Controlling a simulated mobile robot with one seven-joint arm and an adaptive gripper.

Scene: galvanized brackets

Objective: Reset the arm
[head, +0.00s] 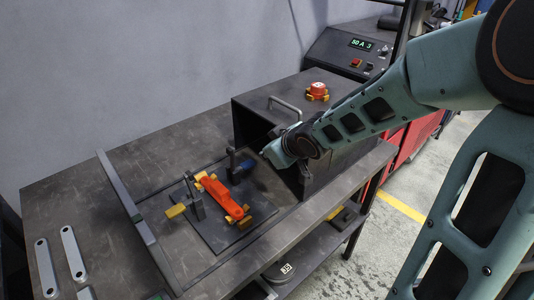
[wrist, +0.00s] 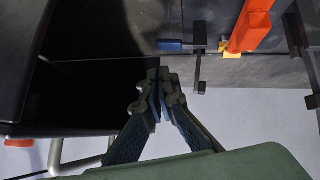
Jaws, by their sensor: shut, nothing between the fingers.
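My arm reaches in from the right in the head view, and its wrist is in front of the dark metal box (head: 318,90). The fingers are hard to make out there. In the wrist view my gripper (wrist: 160,80) is shut and empty, its fingertips close together over a dark area beside the box. An orange part with yellow ends (head: 222,199) lies on a dark plate (head: 200,225), left of my gripper. It also shows in the wrist view (wrist: 250,28), apart from the fingers.
A clamp with a blue handle (head: 248,164) and one with a yellow handle (head: 176,210) stand by the orange part. A red and yellow object (head: 317,91) sits on the box. Flat grey brackets (head: 73,253) lie at left. A control panel (head: 350,50) stands behind.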

